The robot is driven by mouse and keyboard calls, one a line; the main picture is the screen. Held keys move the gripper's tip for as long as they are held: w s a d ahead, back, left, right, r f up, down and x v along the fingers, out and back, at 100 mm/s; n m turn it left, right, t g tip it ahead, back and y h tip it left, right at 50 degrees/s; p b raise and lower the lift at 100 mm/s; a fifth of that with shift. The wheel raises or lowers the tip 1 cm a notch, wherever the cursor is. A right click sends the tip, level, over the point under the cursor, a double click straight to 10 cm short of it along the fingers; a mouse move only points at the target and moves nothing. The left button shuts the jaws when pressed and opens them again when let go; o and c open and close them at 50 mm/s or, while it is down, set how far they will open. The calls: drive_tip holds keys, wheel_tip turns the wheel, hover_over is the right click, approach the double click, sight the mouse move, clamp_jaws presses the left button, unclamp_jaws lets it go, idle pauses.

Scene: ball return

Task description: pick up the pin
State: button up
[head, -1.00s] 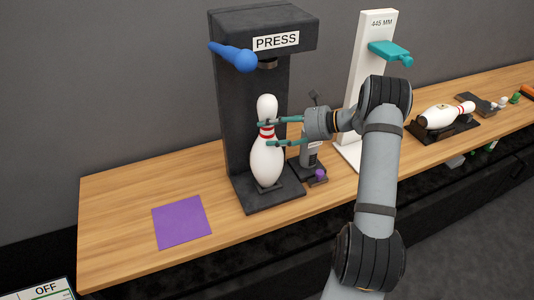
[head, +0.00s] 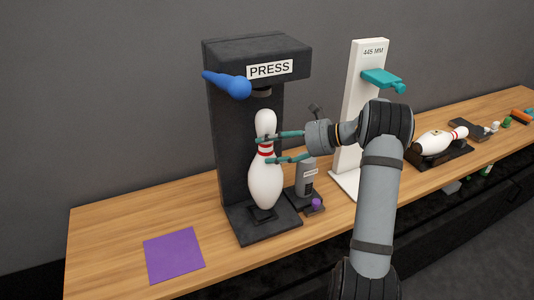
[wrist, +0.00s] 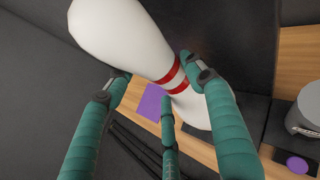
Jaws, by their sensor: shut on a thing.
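The white bowling pin (head: 265,184) with red neck stripes stands upright under the press head, just above the dark press base. A dark square seat (head: 263,215) shows beneath it. My gripper (head: 265,150) is shut around the pin's neck at the stripes, reaching in from the right with its teal fingers. In the wrist view, the pin (wrist: 120,35) slants between the fingers, and part of it near the stripes is hidden by them.
The press (head: 221,140) stands close behind the pin, with a blue handle (head: 228,84). A grey device (head: 307,178) and a white 445 MM gauge (head: 350,150) stand to the right. Another pin (head: 433,143) lies in a cradle. A purple square (head: 174,255) lies left on the bench.

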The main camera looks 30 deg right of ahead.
drive_tip(key=w+r+b+v, duration=0.2)
drive_tip(key=v, duration=1)
drive_tip(key=shift+d, duration=0.35)
drive_tip(key=o, duration=1.2)
clamp_jaws()
